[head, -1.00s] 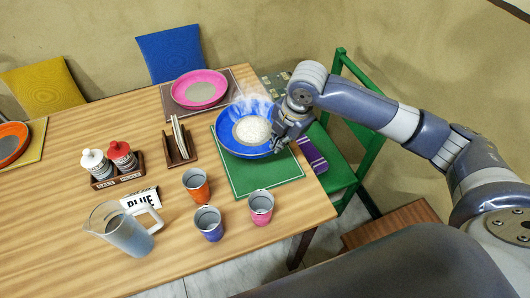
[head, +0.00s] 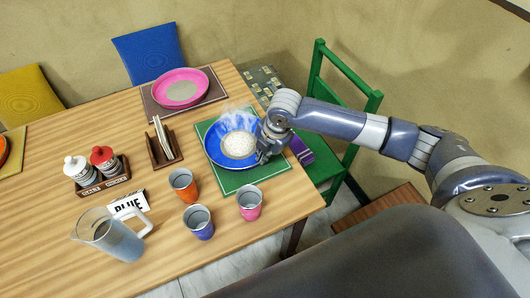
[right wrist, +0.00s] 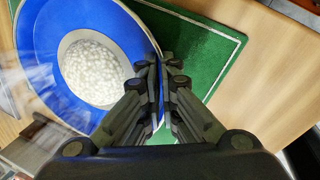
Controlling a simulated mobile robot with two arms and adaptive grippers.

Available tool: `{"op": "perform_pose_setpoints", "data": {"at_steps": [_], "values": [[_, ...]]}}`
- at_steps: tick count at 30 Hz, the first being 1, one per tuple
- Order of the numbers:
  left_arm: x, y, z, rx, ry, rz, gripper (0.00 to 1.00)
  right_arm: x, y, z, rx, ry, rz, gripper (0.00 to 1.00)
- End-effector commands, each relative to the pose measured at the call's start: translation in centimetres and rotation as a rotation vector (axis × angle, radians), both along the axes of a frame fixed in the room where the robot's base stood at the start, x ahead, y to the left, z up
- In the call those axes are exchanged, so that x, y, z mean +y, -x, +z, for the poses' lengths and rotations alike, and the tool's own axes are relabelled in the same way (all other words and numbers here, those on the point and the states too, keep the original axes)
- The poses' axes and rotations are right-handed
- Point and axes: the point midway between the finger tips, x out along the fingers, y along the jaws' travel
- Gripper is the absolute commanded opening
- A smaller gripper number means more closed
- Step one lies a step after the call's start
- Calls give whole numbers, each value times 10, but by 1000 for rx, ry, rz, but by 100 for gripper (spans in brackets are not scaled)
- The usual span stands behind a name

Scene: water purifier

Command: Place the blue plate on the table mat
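The blue plate (head: 213,151), with white rice-like food in it and steam above, is over the green table mat (head: 240,182) at the table's right end. My right gripper (head: 263,155) is at the plate's right rim. In the right wrist view, the fingers (right wrist: 160,75) are shut on the rim of the blue plate (right wrist: 115,25), with the green mat (right wrist: 210,50) below and beside it. The plate looks low and nearly level; I cannot tell if its underside touches the mat. My left gripper is not in view.
Orange (head: 183,185), purple (head: 198,222) and pink (head: 249,203) cups stand in front of the mat. A napkin holder (head: 163,152) is left of it, and a pink plate (head: 181,88) behind. A green chair (head: 345,140) stands at the right. A pitcher (head: 110,235) is front left.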

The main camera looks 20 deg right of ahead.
Motion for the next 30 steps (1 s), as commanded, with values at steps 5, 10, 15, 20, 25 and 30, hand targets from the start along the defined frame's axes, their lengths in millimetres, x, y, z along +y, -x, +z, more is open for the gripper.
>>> {"op": "perform_pose_setpoints", "data": {"at_steps": [5,10,15,20,25,30], "values": [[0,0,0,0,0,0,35,0,0,-1,1,0,0,25],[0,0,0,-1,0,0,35,0,1,-2,2,1,0,25],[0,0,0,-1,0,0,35,0,1,1,2,1,0,25],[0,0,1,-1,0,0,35,-3,4,22,-2,2,1,25],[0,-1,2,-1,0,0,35,-6,12,58,-2,2,1,25],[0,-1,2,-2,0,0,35,-9,20,91,-1,1,1,25]]}}
